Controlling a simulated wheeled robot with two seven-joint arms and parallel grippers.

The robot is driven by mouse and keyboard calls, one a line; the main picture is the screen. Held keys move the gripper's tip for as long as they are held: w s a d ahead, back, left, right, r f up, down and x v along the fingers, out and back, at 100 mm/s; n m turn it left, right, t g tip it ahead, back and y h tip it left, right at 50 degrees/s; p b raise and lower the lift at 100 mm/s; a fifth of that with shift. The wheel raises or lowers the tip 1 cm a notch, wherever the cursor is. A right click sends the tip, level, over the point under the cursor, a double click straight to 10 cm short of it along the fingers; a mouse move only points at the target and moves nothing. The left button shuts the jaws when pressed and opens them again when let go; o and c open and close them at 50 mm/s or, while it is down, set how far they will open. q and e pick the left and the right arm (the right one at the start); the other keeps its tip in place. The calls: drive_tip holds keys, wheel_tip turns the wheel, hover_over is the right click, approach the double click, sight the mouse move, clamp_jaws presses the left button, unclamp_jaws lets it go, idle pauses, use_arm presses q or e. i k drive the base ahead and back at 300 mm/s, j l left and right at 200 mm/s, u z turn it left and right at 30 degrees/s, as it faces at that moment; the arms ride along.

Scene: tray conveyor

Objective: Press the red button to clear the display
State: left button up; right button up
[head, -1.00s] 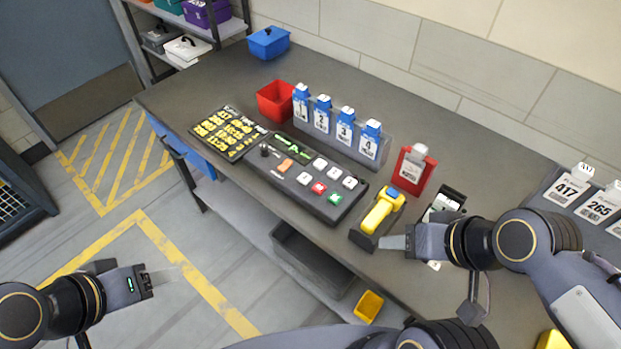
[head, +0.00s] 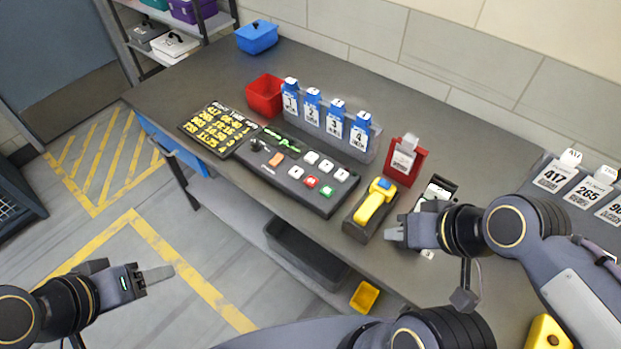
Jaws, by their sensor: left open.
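The red button (head: 311,182) is on the black control panel (head: 265,168), with white buttons behind and beside it, a green button (head: 327,191) to its right and an orange switch (head: 276,159) to its left. A display board (head: 217,128) with yellow characters lies at the panel's left end. My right gripper (head: 392,235) is over the table's front edge, right of the panel and near the yellow scanner; its finger opening is hard to see. My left gripper (head: 158,275) is open and empty over the floor, well away from the panel.
A yellow scanner (head: 373,203) sits in a dark stand between the panel and my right gripper. Behind the panel are a rack of blue numbered tags (head: 335,119) and a red bin (head: 265,94). A red holder (head: 403,161) stands right. Clear tabletop lies at the back.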

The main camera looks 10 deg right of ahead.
sight(312, 181)
drive_tip(key=i+j+z, duration=0.1)
drive_tip(key=j+z, duration=0.25)
drive_tip(key=i+j+z, duration=0.1)
drive_tip(key=z, duration=0.25)
drive_tip(key=j+z, duration=0.35)
